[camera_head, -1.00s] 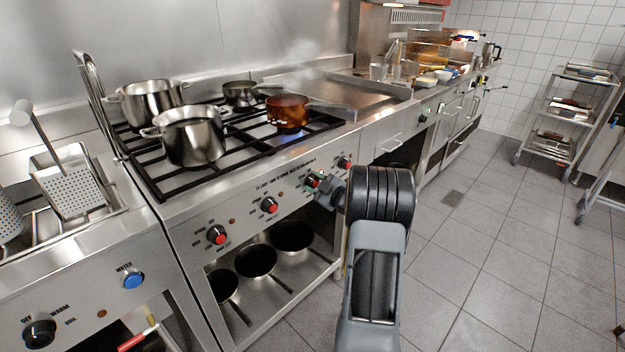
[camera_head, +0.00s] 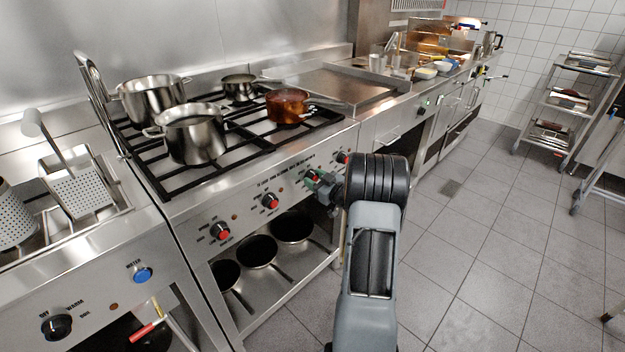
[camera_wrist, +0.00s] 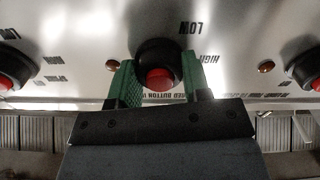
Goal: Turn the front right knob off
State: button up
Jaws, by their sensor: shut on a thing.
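The stove's front panel carries a row of black knobs with red centres. My gripper (camera_head: 316,180) reaches the third knob from the left. In the wrist view this knob (camera_wrist: 158,79) sits between the green pads of my gripper (camera_wrist: 158,84), which is closed on its sides. In the head view the knob is mostly hidden by the gripper.
Other knobs flank the held one, to its left (camera_head: 270,201) and right (camera_head: 343,157). Steel pots (camera_head: 194,136) stand on the black grates. Pans (camera_head: 257,252) lie on the shelf below. The tiled floor on the right is clear up to a trolley (camera_head: 565,100).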

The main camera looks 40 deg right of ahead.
jog(key=shift+s+f, duration=0.1)
jog(key=shift+f, duration=0.2)
jog(key=o, duration=0.7)
jog(key=shift+d, duration=0.15)
jog(key=shift+o, duration=1.1)
jog(key=shift+r, duration=0.15)
jog(key=s+d, duration=0.2)
jog(key=s, duration=1.1)
jog(key=shift+s+p, duration=0.2)
jog(key=shift+p, duration=0.25)
